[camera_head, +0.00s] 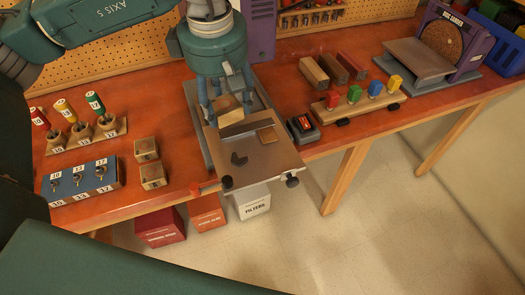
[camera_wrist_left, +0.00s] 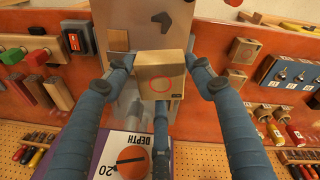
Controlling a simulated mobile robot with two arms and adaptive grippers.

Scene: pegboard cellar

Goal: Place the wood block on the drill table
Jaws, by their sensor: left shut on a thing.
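My left gripper (camera_head: 226,112) points down over the back part of the drill table (camera_head: 268,160). It is shut on a wood block (camera_head: 229,104), which is pale and box-shaped. In the left wrist view the block (camera_wrist_left: 161,78) sits between the blue fingers (camera_wrist_left: 162,82), with a red circle drawn on the face towards the camera. The drill table (camera_wrist_left: 112,32) is a grey plate beyond it. A dark bar, a small flat wooden square (camera_head: 267,134) and a dark angled mark (camera_head: 239,159) show on the plate. Whether the block touches the plate I cannot tell. My right gripper is not in view.
Two more small wood blocks (camera_head: 146,149) lie left of the drill table, near a blue switch box (camera_head: 85,183). A stand with coloured pegs (camera_head: 355,97), wooden bars (camera_head: 330,69) and a disc sander (camera_head: 440,45) are to the right. Boxes (camera_head: 205,212) stand on the floor below.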

